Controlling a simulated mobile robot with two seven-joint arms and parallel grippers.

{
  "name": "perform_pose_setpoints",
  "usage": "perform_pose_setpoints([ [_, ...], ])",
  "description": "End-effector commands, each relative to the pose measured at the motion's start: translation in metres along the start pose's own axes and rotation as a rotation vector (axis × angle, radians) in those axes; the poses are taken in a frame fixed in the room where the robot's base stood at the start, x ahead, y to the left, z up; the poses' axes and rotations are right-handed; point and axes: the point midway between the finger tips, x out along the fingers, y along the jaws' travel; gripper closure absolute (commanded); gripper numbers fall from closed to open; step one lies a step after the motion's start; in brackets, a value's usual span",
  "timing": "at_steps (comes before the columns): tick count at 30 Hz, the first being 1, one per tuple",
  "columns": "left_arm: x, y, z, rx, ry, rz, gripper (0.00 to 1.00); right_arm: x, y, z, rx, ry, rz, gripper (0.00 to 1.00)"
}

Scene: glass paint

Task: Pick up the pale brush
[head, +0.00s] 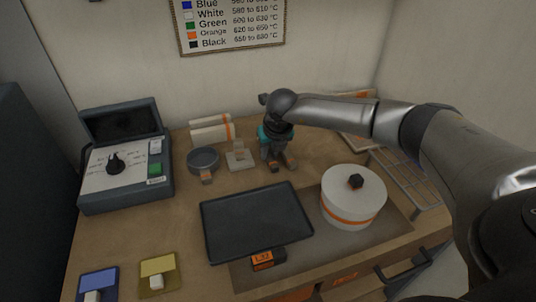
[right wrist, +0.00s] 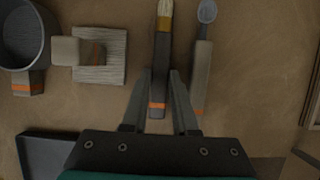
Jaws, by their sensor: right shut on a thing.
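The pale-bristled brush (right wrist: 164,18) has a dark handle with an orange band and points to the top in the right wrist view. My right gripper (right wrist: 158,74) is shut on its handle, with one finger on each side. In the head view my right gripper (head: 277,163) points down at the worktable, and it hides most of the brush. I cannot tell whether the brush touches the table or is just above it. A spoon-like tool (right wrist: 203,55) with a grey handle lies just right of the brush, outside the fingers. My left gripper is not in view.
A dark bowl (head: 203,157) and a pale ridged block (head: 240,160) stand left of the gripper. A dark tray (head: 256,225) lies in front. A round white kiln (head: 352,200) with a black knob stands at right, a wire rack (head: 410,180) beyond it. A control box (head: 125,165) is at left.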

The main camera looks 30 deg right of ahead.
Motion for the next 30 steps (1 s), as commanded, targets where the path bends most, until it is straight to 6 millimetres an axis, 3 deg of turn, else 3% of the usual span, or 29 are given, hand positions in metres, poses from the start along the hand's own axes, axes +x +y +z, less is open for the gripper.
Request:
perform_pose_setpoints([
  [20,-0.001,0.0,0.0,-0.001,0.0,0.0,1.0,-0.007,0.0,0.004,0.001,-0.002,0.0,1.0],
  [26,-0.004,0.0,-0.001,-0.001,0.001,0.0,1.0,-0.033,0.0,0.015,0.001,-0.005,0.002,1.0],
  [30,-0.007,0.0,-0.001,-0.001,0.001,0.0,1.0,-0.068,0.0,0.03,0.0,-0.007,0.003,1.0],
])
